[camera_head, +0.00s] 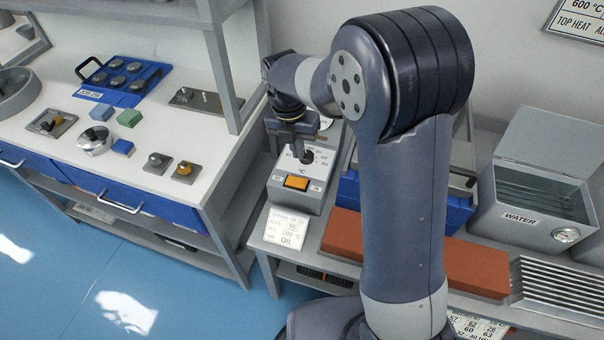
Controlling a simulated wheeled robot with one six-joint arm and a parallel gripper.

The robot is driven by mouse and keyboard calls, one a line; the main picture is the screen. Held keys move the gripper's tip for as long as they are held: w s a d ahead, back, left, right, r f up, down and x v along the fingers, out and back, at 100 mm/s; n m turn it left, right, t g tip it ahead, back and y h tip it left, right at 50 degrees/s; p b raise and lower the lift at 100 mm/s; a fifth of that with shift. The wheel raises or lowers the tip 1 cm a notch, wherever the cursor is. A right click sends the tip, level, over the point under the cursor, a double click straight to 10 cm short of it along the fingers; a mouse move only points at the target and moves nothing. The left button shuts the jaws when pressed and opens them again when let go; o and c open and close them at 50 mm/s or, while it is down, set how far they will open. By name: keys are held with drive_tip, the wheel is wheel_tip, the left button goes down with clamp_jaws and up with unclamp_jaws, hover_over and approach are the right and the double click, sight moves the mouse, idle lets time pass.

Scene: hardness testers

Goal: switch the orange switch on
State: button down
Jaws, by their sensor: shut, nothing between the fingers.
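The orange switch (297,183) is a rectangular rocker on the sloped front of a grey control box (311,200). A dial with a °C scale (318,157) sits just above it on the same panel. My gripper (305,158) points down over the dial area, slightly behind the switch. It is shut and empty. Its fingertips look close to the panel, but I cannot tell whether they touch it.
A card reading OIL (287,229) stands in front of the box. A red-brown block (464,265) and an open WATER container (532,198) are to the right. A white bench (60,92) with blue drawers, metal samples and a blue tray (124,82) is to the left.

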sight(303, 182)
drive_tip(key=f, duration=0.6)
drive_tip(key=d+f, duration=0.1)
drive_tip(key=f, duration=0.2)
drive_tip(key=shift+s+f, duration=0.2)
drive_tip(key=shift+f, duration=0.2)
drive_tip(key=shift+d+f, duration=0.1)
drive_tip(key=shift+f, duration=0.15)
drive_tip(key=shift+w+a+r, duration=0.2)
drive_tip(key=shift+a+r, duration=0.1)
drive_tip(key=shift+a, duration=0.35)
drive_tip(key=shift+r, duration=0.1)
